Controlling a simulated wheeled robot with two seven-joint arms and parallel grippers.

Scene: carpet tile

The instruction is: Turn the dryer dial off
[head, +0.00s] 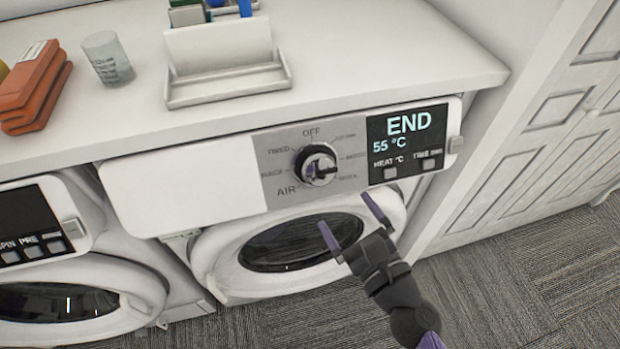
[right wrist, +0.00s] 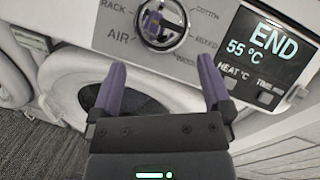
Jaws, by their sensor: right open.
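The dryer dial (head: 317,165) is a round silver and black knob on the grey part of the dryer's front panel. OFF is printed above it, AIR at its lower left, and other labels ring it. Its exact pointer setting is hard to read. The dial also shows at the top of the right wrist view (right wrist: 164,24). My right gripper (head: 350,215) is open and empty, its purple fingers in front of the dryer door, below and right of the dial, not touching it. In the right wrist view the dial lies beyond and between the fingertips. My left gripper is not in view.
The dryer display (head: 407,138) reads END and 55 °C, with two buttons below it. The round dryer door (head: 216,255) is closed. A washer (head: 80,265) stands at the left.

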